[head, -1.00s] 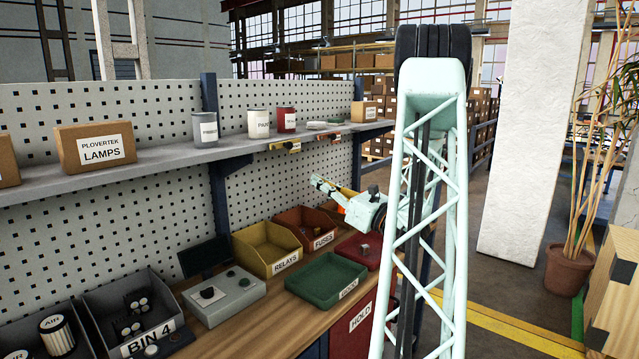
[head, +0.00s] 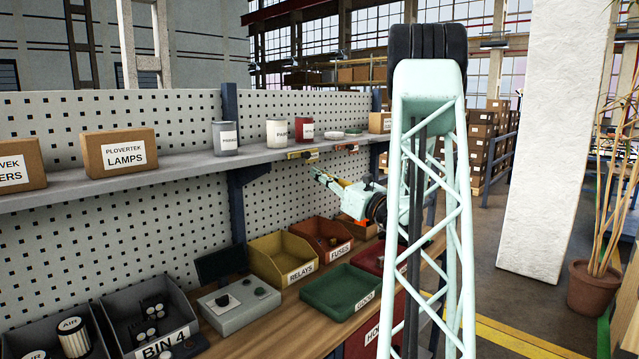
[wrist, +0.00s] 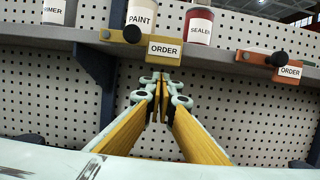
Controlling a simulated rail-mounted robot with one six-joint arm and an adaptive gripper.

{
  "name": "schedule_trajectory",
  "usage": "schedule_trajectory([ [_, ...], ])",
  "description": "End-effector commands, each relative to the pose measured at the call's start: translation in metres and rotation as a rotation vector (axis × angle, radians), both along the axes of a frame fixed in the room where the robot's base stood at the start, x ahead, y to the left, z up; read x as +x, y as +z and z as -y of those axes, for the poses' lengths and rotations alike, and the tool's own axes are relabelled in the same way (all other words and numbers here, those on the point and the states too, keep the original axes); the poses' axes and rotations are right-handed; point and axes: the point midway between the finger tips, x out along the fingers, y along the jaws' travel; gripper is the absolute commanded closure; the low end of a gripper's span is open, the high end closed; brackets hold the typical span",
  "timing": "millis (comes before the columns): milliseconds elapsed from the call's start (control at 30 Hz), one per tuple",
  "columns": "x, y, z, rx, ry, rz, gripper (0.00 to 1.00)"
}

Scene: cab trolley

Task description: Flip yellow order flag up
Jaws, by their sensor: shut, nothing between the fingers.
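The yellow order flag (wrist: 131,36) is a yellow bar with a black knob and a white ORDER plate (wrist: 164,50), mounted on the shelf's front edge. The plate hangs down below the edge. In the head view the flag (head: 300,154) is small. My gripper (wrist: 161,78) has its yellow-padded fingers shut and empty, pointing up at the shelf. In the wrist view its tips sit just under the ORDER plate; I cannot tell whether they touch. In the head view the gripper (head: 315,172) is just below and right of the flag.
An orange order flag (wrist: 265,60) is on the same edge to the right. A paint can (wrist: 140,17) and a sealer can (wrist: 198,22) stand on the shelf above. A dark shelf bracket (wrist: 95,70) is left of my gripper. Bins, including relays (head: 285,262), line the bench below.

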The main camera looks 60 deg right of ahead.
Motion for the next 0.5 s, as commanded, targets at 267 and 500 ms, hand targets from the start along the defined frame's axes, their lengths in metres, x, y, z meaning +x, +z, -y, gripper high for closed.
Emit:
schedule_trajectory([
  [267, 0.0, 0.013, 0.0, 0.0, 0.001, 0.0, 1.0],
  [500, 0.0, 0.014, 0.0, 0.0, 0.0, 0.0, 1.0],
])
